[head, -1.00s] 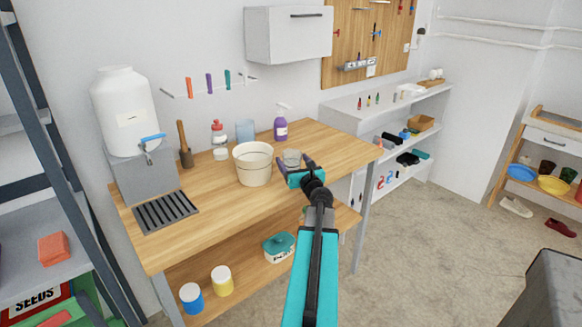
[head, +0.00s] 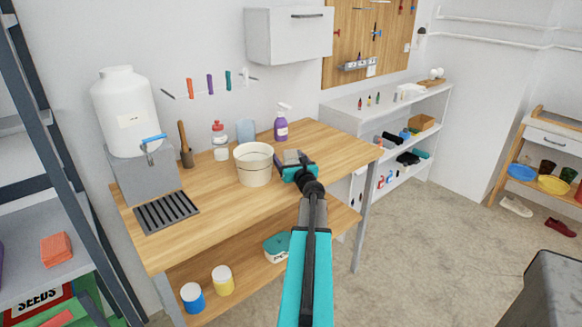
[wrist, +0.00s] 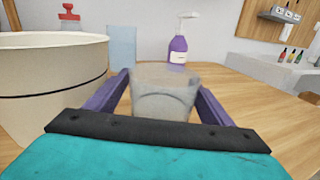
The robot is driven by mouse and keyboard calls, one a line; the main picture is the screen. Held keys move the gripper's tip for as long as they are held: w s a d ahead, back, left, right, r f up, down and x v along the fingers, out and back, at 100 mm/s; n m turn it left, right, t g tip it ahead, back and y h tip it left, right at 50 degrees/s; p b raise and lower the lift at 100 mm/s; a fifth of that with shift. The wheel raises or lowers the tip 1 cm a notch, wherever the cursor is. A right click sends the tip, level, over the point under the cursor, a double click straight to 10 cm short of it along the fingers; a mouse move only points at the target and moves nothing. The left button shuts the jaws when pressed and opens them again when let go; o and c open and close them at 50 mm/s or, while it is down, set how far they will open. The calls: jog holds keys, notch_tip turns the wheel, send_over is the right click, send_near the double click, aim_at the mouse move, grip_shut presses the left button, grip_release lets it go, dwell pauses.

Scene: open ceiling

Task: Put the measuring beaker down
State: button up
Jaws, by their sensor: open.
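The measuring beaker (wrist: 165,95) is a clear, greyish cup standing upright on the wooden workbench (head: 220,210). In the wrist view it sits between the two purple fingers of my gripper (wrist: 163,90), which are open on either side of it. In the head view my gripper (head: 293,160) is low over the bench, and its teal body partly hides the beaker (head: 291,156). The beaker's lower part is hidden by the gripper's dark front edge in the wrist view.
A cream bucket (head: 254,168) stands just left of the beaker. A purple spray bottle (head: 281,126) and a bluish clear container (head: 245,131) stand behind. A red-capped bottle (head: 219,138) is farther left. The bench's right end (head: 345,150) is clear.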

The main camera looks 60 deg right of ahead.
dwell(0.5)
jog(key=c, duration=1.2)
jog(key=shift+r, duration=0.1)
notch_tip(320, 180, up, 10)
jog(key=p, duration=0.1)
dwell(0.3)
